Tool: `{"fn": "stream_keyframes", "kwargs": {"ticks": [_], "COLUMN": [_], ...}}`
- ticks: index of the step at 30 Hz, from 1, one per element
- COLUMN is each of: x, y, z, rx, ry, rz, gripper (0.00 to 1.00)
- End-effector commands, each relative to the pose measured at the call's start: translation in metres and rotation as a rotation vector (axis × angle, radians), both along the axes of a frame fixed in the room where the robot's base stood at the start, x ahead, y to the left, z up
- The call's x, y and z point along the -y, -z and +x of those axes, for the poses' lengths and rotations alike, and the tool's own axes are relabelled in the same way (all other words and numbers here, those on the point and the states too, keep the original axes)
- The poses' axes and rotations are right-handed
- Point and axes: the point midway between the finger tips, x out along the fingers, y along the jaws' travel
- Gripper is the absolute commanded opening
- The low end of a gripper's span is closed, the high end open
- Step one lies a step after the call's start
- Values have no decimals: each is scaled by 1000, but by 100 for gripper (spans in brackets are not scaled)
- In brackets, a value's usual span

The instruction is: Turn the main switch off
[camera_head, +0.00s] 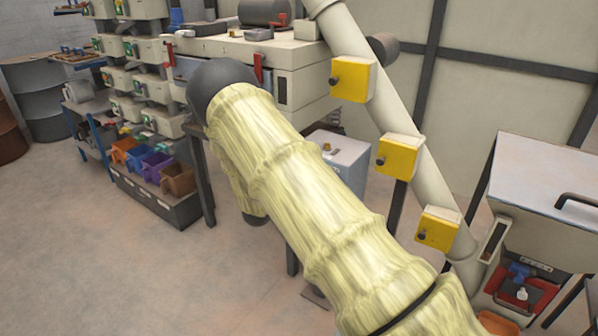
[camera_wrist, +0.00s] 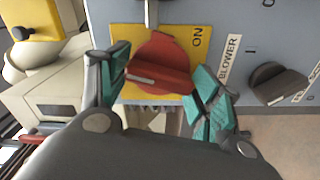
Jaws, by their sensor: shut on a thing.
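The main switch (camera_wrist: 160,64) is a red rotary knob on a yellow plate (camera_wrist: 125,35) marked ON, on a grey panel in the wrist view. My gripper (camera_wrist: 158,80) has its teal-padded fingers on either side of the red knob and is shut on it. The left finger is at the knob's left edge and the right finger at its lower right. In the head view my sleeved arm fills the middle and hides the gripper; a grey-blue cabinet (camera_head: 340,158) shows partly behind the arm.
A black knob (camera_wrist: 279,83) sits right of the switch, near a BLOWER label (camera_wrist: 229,60). Yellow boxes (camera_head: 397,156) line a slanted pipe (camera_head: 368,100). Coloured bins (camera_head: 155,168) stand at left. The floor (camera_head: 150,270) at lower left is clear.

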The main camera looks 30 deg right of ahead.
Motion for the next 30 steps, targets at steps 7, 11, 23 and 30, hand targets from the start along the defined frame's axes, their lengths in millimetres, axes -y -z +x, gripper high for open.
{"fn": "stream_keyframes", "kwargs": {"ticks": [7, 11, 23, 30], "x": [-1, -1, -1, -1], "y": [-1, -1, 1, 1], "z": [0, 0, 1, 0], "rx": [-151, -204, -265, -265], "ry": [-1, -1, -1, -1], "rz": [-62, -84, -109, -109], "gripper": [40, 40, 40, 40]}}
